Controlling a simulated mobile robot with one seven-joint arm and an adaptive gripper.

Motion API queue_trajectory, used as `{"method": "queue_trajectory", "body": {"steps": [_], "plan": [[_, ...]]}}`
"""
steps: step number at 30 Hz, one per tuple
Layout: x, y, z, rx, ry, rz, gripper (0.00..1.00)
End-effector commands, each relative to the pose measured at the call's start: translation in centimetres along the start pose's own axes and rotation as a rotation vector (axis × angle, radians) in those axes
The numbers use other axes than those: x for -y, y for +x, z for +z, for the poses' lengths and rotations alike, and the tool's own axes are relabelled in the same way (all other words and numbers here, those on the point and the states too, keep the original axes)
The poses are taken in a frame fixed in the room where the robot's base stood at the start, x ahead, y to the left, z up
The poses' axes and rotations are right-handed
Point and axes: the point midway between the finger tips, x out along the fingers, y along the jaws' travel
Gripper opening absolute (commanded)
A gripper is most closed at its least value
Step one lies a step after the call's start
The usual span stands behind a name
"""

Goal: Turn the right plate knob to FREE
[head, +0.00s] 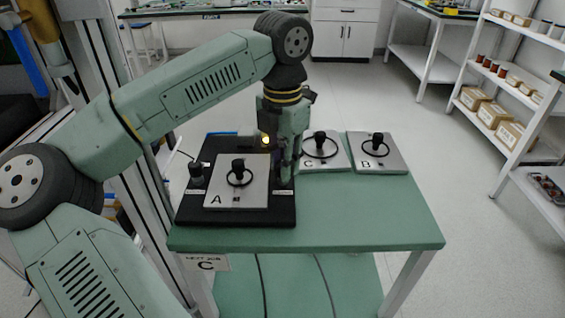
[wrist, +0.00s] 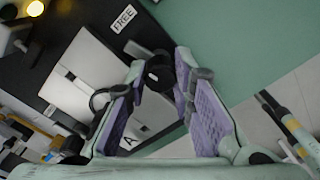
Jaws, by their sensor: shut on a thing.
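The right plate knob (wrist: 160,74) is a small black knob on the black fixture base (head: 250,218). It shows between the purple pads of my gripper (wrist: 163,85) in the wrist view. My gripper (head: 286,176) points down at the right edge of the base in the head view and is shut on the knob, largely hiding it there. A white FREE label (wrist: 123,18) lies beyond the knob in the wrist view. A second label (wrist: 138,50) nearer the knob is too slanted to read. The knob's exact angle is unclear.
Plate A (head: 222,194), with a black ring handle, sits on the base, left of my gripper. The left knob (head: 197,173) stands beyond it. A yellow lamp (head: 265,140) is lit behind. Plates C (head: 334,160) and B (head: 392,164) lie right. The green table's (head: 360,215) front right is clear.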

Motion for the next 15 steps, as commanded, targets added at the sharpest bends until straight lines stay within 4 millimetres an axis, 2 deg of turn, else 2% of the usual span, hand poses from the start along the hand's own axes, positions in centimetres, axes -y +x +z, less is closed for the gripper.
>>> {"method": "queue_trajectory", "body": {"steps": [6,15], "plan": [[0.05,-0.03,0.05,0.002,0.103,0.0,0.0],[0.05,-0.04,0.04,0.001,0.157,0.0,0.0]]}}
